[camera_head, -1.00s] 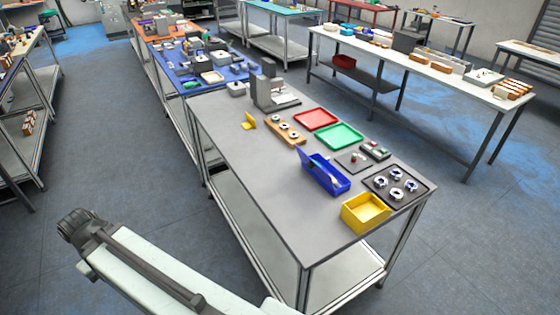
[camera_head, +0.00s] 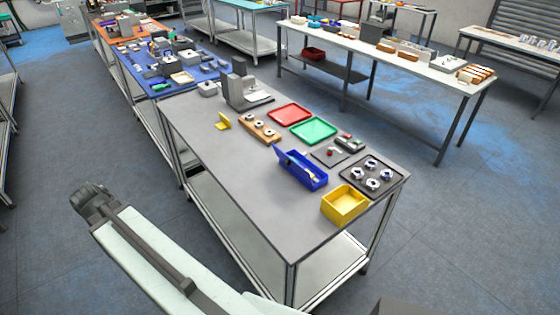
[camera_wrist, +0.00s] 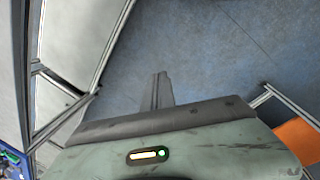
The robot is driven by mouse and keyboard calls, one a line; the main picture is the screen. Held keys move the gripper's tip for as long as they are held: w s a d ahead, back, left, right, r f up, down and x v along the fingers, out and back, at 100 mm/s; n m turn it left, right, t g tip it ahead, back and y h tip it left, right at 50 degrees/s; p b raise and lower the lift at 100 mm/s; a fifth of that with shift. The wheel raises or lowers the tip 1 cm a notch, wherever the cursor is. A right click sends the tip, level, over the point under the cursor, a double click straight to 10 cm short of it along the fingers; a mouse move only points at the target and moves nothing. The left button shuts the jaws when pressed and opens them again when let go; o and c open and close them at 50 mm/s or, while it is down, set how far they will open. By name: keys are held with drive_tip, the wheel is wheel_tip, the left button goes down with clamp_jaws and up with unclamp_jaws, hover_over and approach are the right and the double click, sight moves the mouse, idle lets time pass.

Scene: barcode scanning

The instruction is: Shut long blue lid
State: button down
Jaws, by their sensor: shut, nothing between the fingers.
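The long blue box (camera_head: 318,183) stands on the grey table in the head view. Its blue lid (camera_head: 284,156) appears raised along the left side, tilted up and open. Something pale shows inside the box. My gripper (camera_wrist: 162,90) shows in the wrist view as narrow dark fingers held together, empty, above the floor. It is well away from the box, which is not seen in the wrist view. In the head view my arm is at the lower left, off the table's near side, and touches nothing on it.
On the grey table (camera_head: 235,190), a yellow bin (camera_head: 345,203) stands near the right corner, beside a dark tray (camera_head: 373,176) with several round parts. Green (camera_head: 313,131) and red (camera_head: 291,114) trays lie behind the box. The table's left front is clear.

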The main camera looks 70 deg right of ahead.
drive_tip(key=s+d+r+n+h+p, duration=0.1)
drive_tip(key=s+d+r, duration=0.15)
drive_tip(key=d, duration=0.45)
drive_tip(key=s+d+r+n+g, duration=0.1)
drive_tip(key=s+d, duration=0.2)
drive_tip(key=d, duration=0.4)
drive_tip(key=s+d+r+n+h+p, duration=0.1)
drive_tip(key=s+d, duration=0.2)
drive_tip(key=d, duration=0.5)
drive_tip(key=s+d+r+n+g+h+p, duration=0.1)
drive_tip(key=s+d+r+n, duration=0.15)
drive_tip(key=s+d, duration=0.65)
drive_tip(key=s+d+r+n+g+h+p, duration=0.1)
drive_tip(key=s+d+r+n+g, duration=0.15)
drive_tip(key=s+d, duration=0.65)
drive_tip(key=shift+t, duration=0.45)
drive_tip(key=b+x, duration=0.6)
drive_tip(key=x, duration=0.1)
drive_tip(key=a+b+x, duration=0.1)
drive_tip(key=b+x, duration=0.2)
drive_tip(key=x, duration=0.1)
drive_tip(key=shift+d+f, duration=0.2)
drive_tip(key=shift+f, duration=0.3)
drive_tip(key=shift+s+d+r+p, duration=0.45)
drive_tip(key=shift+d+r+p, duration=0.15)
drive_tip(key=shift+d, duration=0.15)
drive_tip(key=shift+s+d+r+p, duration=0.5)
drive_tip(key=shift+d+r, duration=0.15)
drive_tip(key=shift+d, duration=0.1)
